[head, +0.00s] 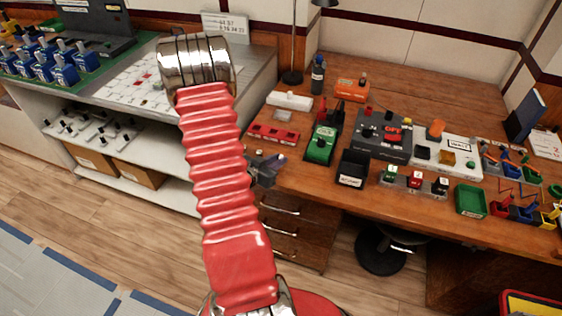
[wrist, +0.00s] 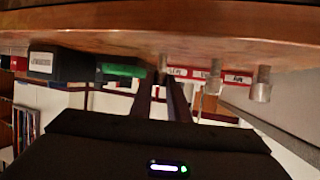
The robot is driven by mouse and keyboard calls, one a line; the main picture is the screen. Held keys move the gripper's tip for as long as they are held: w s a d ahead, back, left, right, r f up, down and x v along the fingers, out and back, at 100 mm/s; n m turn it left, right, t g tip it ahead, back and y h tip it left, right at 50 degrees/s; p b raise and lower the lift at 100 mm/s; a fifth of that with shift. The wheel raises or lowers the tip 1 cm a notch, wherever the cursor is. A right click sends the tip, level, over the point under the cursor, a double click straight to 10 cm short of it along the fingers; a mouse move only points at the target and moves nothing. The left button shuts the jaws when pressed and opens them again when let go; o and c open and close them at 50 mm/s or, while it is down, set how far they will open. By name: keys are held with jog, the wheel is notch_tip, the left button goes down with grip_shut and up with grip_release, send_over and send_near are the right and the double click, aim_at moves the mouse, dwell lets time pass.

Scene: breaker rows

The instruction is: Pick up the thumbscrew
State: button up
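My gripper (head: 276,160) is at the desk's left front edge in the head view. In the wrist view, which looks upside down, its two dark fingers (wrist: 163,88) point forward with a narrow gap and nothing clearly held. Several small silver cylinders, which look like thumbscrews, stand at a red strip with white labels: one (wrist: 162,66) lies straight ahead of the fingertips, others (wrist: 210,92) (wrist: 262,84) to the right. The red tray (head: 274,133) in the head view appears to be that strip; its small parts are too small to tell. I cannot tell which cylinder is the thumbscrew.
A black bin (head: 352,168) and a green device (head: 320,146) stand right of the red tray. A white box (head: 289,100) lies behind it. Drawers (head: 280,222) are below the desk edge. Another bench (head: 150,85) stands to the left.

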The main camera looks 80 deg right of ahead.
grip_shut()
jog(key=shift+r, duration=0.15)
notch_tip(320, 180, up, 10)
dwell(0.8)
dwell(0.5)
